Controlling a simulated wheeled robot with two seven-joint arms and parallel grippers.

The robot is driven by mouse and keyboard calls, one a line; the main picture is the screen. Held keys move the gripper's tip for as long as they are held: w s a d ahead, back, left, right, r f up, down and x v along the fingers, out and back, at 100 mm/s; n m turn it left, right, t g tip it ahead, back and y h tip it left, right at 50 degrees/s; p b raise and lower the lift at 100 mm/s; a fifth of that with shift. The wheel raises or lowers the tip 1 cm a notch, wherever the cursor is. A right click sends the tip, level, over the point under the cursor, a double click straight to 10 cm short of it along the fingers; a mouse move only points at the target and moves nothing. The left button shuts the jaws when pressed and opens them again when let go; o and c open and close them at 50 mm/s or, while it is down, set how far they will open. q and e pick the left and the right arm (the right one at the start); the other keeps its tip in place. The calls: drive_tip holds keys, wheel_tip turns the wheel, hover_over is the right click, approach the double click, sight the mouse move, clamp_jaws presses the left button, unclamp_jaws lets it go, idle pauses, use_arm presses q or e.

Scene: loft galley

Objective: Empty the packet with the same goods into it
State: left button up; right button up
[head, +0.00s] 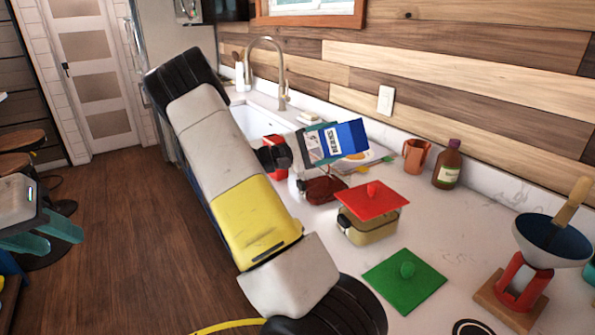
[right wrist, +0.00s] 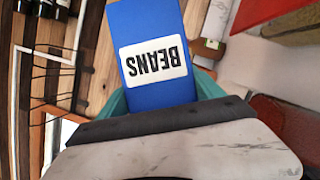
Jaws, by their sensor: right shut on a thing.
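A blue packet (head: 346,137) with a white label is held tilted above the counter in the head view. In the right wrist view the packet (right wrist: 150,25) reads BEANS, upside down. My right gripper (right wrist: 163,95) is shut on it, its teal fingers on both sides. A clear-looking container with dark red-brown contents (head: 322,189) stands below the packet, partly hidden. A tan box (head: 366,229) with a red knobbed lid (head: 372,203) stands beside it. A green knobbed lid (head: 403,285) lies flat on the counter. My left gripper (head: 48,233) is open and empty at the far left, over the floor.
A funnel (head: 553,240) on a red stand with a wooden base stands at the right. A copper mug (head: 416,156) and a brown bottle (head: 448,165) stand by the wall. A plate with food (head: 357,158) is behind the packet. The sink (head: 255,122) is farther back.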

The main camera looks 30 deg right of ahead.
drive_tip(key=shift+w+r+n+h, duration=0.1)
drive_tip(key=shift+w+n+h, duration=0.3)
drive_tip(key=shift+n, duration=0.5)
idle(0.5)
